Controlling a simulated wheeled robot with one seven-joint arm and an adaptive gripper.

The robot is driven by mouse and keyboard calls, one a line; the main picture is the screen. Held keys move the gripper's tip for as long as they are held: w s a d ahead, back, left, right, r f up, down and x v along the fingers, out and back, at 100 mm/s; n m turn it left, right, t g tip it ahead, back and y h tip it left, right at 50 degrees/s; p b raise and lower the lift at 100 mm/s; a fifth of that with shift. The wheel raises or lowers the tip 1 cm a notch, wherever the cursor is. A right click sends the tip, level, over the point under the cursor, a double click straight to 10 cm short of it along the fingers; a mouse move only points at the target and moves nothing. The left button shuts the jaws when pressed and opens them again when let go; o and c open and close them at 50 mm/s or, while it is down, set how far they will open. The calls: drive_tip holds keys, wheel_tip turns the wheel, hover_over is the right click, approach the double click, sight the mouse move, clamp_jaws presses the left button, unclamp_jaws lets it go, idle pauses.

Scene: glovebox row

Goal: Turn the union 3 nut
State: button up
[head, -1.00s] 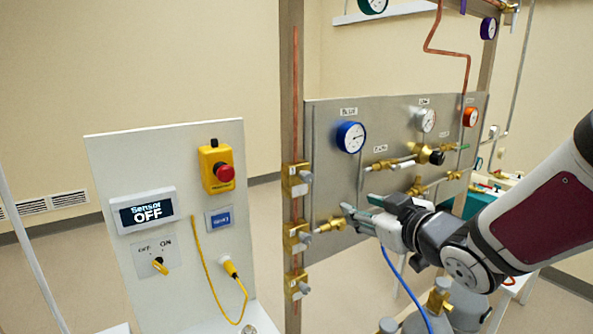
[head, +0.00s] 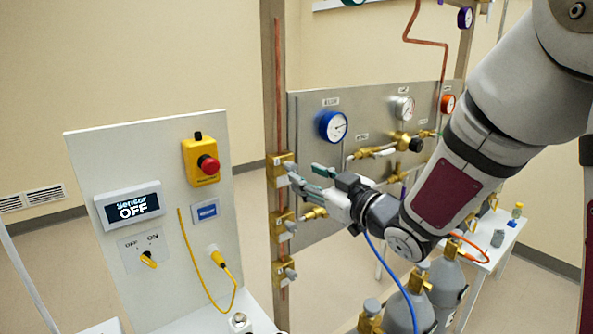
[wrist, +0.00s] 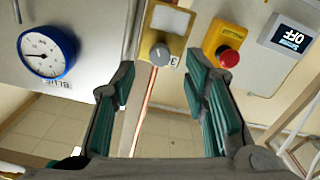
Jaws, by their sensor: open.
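Three brass union blocks with grey nuts sit one above another on a copper pipe, the top (head: 280,163), middle (head: 279,229) and bottom one (head: 283,274). My gripper (head: 304,176) is open and empty beside the top block, its fingers pointing at it. In the wrist view a brass block (wrist: 153,22) with a round grey nut (wrist: 160,54) lies ahead between my open fingertips (wrist: 160,78). A small tag beside it seems to read 3. The nut is beyond the fingertips, apart from them.
A white panel left of the pipe holds a red stop button (head: 208,165), a display reading "Sensor OFF" (head: 132,207) and a yellow switch (head: 148,259). A metal panel with a blue gauge (head: 333,126) stands behind my gripper. Gas cylinders (head: 444,280) stand below my arm.

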sight(294, 169)
drive_tip(key=shift+x, duration=2.6)
clamp_jaws()
